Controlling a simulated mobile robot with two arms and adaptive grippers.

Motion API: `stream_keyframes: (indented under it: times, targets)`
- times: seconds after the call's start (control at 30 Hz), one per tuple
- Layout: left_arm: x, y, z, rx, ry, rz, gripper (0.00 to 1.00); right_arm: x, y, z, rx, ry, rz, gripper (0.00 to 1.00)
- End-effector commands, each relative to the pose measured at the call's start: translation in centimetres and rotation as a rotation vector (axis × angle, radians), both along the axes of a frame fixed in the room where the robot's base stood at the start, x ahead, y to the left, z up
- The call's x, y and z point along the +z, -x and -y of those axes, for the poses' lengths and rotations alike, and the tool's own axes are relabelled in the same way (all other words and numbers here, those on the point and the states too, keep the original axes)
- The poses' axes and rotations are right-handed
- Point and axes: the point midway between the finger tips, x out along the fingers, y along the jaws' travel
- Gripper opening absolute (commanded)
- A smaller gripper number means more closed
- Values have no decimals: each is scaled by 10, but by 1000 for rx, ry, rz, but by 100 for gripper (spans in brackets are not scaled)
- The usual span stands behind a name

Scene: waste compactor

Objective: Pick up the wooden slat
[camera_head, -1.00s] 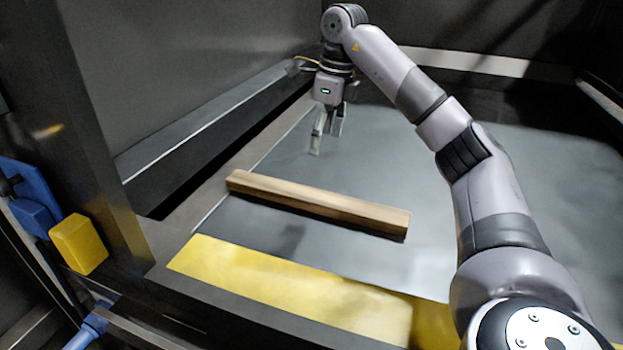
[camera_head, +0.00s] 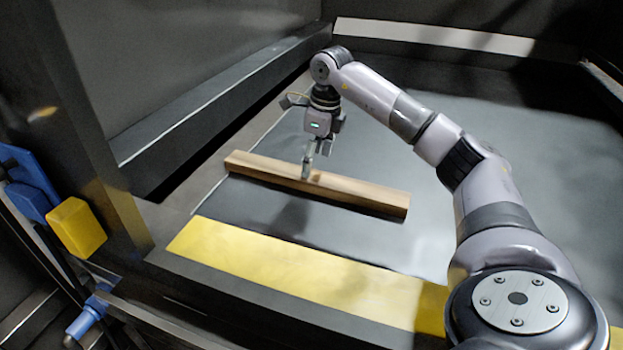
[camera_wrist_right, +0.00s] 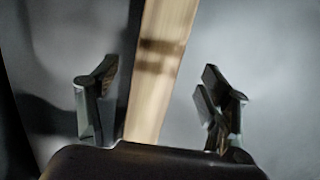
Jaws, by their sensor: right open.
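The wooden slat (camera_head: 350,190) is a long, light brown bar lying flat on the grey floor of the compactor, behind the yellow strip. My right gripper (camera_head: 312,164) is at the slat's middle in the head view, pointing down. In the right wrist view the slat (camera_wrist_right: 160,70) runs lengthwise between the two open fingers of my right gripper (camera_wrist_right: 158,92), with clear space on both sides. The fingers do not touch it there. Exact height above the slat is hard to tell. My left gripper is not in view.
A yellow strip (camera_head: 290,270) marks the compactor's front edge. A dark wall and ledge (camera_head: 210,115) stand to the left. A yellow block (camera_head: 76,228) and blue parts (camera_head: 30,185) are at the far left. The grey floor (camera_head: 420,235) right of the slat is clear.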

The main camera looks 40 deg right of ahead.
Motion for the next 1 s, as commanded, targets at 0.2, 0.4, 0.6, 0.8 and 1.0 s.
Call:
stream_keyframes:
  times: [0.2,0.4,0.6,0.8,1.0]
  targets:
    - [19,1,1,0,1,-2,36,-30,-1,-3,0,0,-7,72]
    - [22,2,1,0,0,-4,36,-48,-4,-4,1,0,-3,72]
    - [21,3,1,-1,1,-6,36,-49,-4,-4,1,0,-1,72]
    - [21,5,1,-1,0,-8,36,-49,-4,-4,0,0,-1,58]
    - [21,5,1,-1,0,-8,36,-49,-4,-4,0,0,-1,45]
